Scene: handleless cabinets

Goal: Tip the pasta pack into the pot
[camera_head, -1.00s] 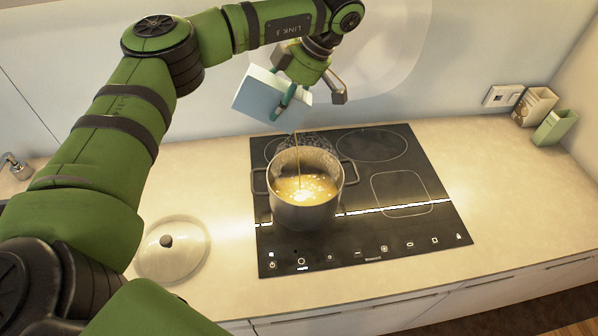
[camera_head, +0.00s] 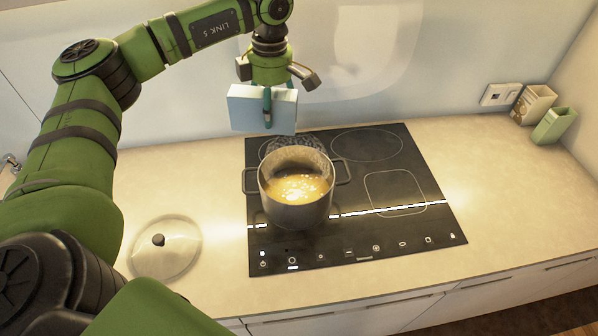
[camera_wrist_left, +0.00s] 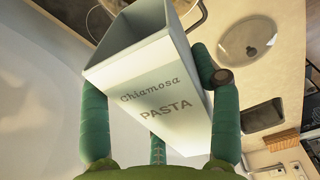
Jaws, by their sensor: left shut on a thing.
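The pasta pack (camera_head: 245,108) is a pale box lettered "Chiamosa PASTA". My left gripper (camera_head: 267,107) is shut on it and holds it in the air above the back of the hob, behind the pot. The pack looks nearly level in the head view. In the wrist view the pack (camera_wrist_left: 165,95) shows its open mouth and grey inner walls. I see no pasta in the visible part, and its bottom is hidden. The steel pot (camera_head: 297,215) stands open on the hob with yellowish contents and pale bits inside. My right gripper is not in view.
The black hob (camera_head: 400,235) has free zones right of the pot. A glass lid (camera_head: 180,262) lies on the counter (camera_head: 220,180), left of the hob. A patterned container (camera_head: 536,101) and a green container (camera_head: 553,127) stand at the back right near a wall socket (camera_head: 500,95).

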